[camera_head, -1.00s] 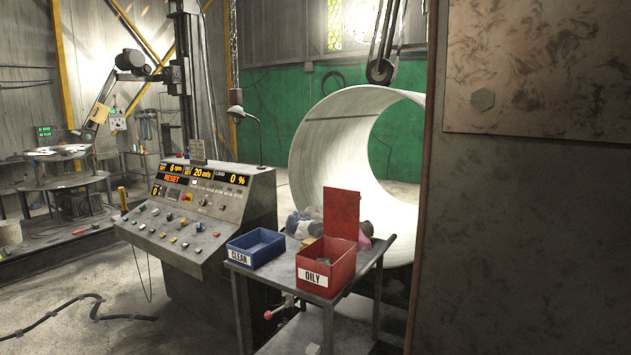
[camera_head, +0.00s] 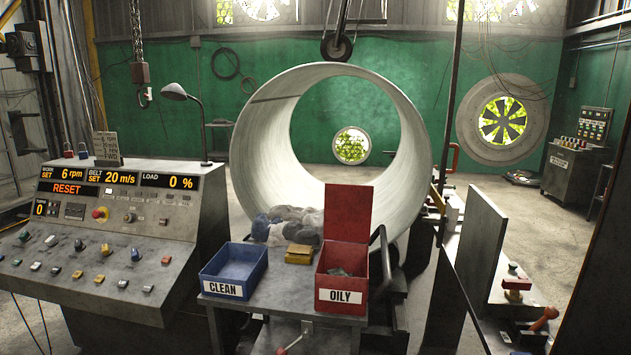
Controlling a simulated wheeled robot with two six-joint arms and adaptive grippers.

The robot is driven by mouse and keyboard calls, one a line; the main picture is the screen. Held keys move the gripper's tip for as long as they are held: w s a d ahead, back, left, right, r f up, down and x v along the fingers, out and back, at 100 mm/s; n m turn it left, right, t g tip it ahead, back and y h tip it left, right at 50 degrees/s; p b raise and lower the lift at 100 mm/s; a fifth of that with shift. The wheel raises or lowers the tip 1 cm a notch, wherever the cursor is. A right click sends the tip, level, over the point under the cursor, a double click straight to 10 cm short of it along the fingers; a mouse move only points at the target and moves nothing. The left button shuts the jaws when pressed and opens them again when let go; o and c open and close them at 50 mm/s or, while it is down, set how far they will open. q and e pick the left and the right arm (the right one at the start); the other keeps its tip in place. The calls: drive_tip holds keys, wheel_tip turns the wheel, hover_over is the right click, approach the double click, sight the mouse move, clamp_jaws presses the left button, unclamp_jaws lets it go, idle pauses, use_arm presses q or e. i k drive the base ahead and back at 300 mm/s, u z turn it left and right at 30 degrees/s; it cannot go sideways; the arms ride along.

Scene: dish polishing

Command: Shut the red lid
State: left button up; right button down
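The red lid (camera_head: 348,212) stands upright, open, at the back of the red box labelled OILY (camera_head: 341,281). The red box sits on the right part of a small grey metal table (camera_head: 270,308). Something greyish lies inside it, too dark to make out. Neither of my grippers shows in the head view.
A blue open bin labelled CLEAN (camera_head: 234,270) stands left of the red box. Grey rags (camera_head: 287,226) and a yellow block (camera_head: 299,254) lie behind. A control console (camera_head: 113,245) is at left. A large pale metal ring (camera_head: 262,150) stands behind the table.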

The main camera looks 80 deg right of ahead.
sight(348, 208)
drive_tip(key=i, duration=0.15)
drive_tip(key=z, duration=1.3)
drive_tip(key=i, duration=2.2)
drive_tip(key=z, duration=0.65)
